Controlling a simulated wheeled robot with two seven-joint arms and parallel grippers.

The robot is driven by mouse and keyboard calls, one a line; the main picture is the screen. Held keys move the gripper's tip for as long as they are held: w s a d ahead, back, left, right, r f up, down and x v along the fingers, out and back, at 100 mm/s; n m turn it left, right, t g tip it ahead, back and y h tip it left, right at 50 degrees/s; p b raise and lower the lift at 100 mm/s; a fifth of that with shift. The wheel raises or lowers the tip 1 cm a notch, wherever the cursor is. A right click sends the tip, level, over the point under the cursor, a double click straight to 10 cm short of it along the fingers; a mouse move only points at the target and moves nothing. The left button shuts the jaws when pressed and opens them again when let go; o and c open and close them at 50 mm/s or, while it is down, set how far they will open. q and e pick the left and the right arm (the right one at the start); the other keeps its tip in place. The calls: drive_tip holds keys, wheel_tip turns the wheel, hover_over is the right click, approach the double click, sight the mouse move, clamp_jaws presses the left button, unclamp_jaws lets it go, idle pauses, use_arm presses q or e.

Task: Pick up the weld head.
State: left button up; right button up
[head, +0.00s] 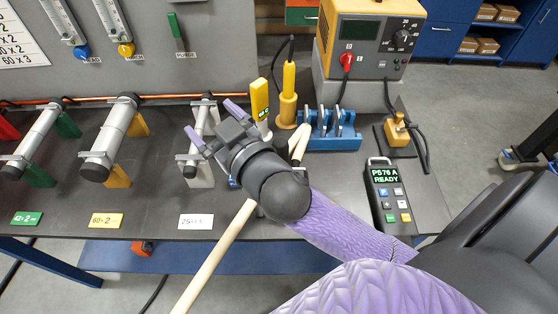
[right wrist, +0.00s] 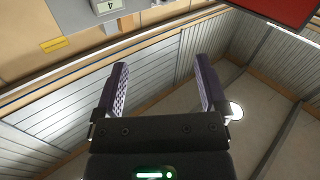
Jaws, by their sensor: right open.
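No part is labelled as the weld head. A yellow handled tool (head: 288,98) stands upright at the back of the bench with a black cable from its top. A small yellow block (head: 397,131) sits on a dark pad at the right, beside a black cable. I cannot tell for certain which is the weld head. My right gripper (head: 212,124) is open and empty, its purple fingers spread above the bench, left of the yellow tool and in front of a clamped tube. In the right wrist view the open fingers (right wrist: 158,85) have nothing between them. My left gripper is out of view.
An orange power unit (head: 368,40) stands at the back right. A blue rack (head: 330,138) and a READY pendant (head: 390,192) are on the bench. Clamped tubes (head: 110,140) fill the left side. A pale rod (head: 215,255) slants across the front edge.

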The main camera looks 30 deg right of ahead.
drive_tip(key=s+a+r+n+g+y, duration=0.25)
drive_tip(key=a+r+n+y, duration=0.65)
drive_tip(key=n+y, duration=0.45)
drive_tip(key=n+g+h, duration=0.4)
drive_tip(key=g+h, duration=1.1)
drive_tip(key=h, duration=0.1)
hover_over(279, 142)
drive_tip(key=f, duration=1.1)
drive_tip(key=shift+s+d+f, duration=0.1)
drive_tip(key=shift+s, duration=0.25)
drive_tip(key=f, duration=0.9)
drive_tip(key=shift+w+f, duration=0.35)
clamp_jaws()
